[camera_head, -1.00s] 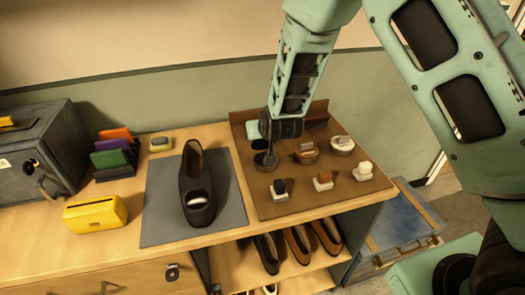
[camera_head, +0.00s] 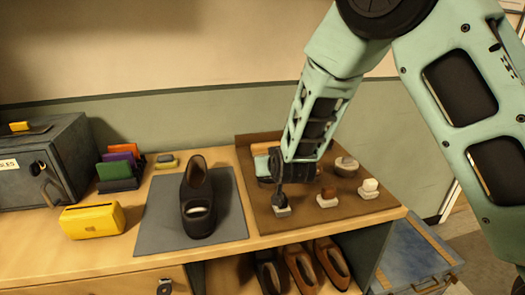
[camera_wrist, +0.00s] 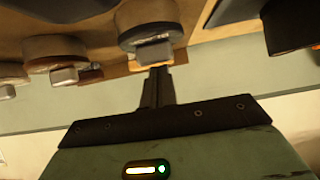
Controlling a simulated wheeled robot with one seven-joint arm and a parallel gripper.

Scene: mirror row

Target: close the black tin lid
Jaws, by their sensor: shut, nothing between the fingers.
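The black tin stands in the back row of the brown board (camera_head: 345,208). In the head view my gripper (camera_head: 281,188) hides most or all of it. In the wrist view a round tin with a dark rim (camera_wrist: 148,32) and a grey block on its near side is just beyond my fingertips (camera_wrist: 158,72); it seems to be the black tin. I cannot tell whether fingers and block touch, nor how its lid stands.
A black shoe (camera_head: 197,205) stands on a grey mat (camera_head: 155,215) to the left. A yellow box (camera_head: 92,220) is farther left.

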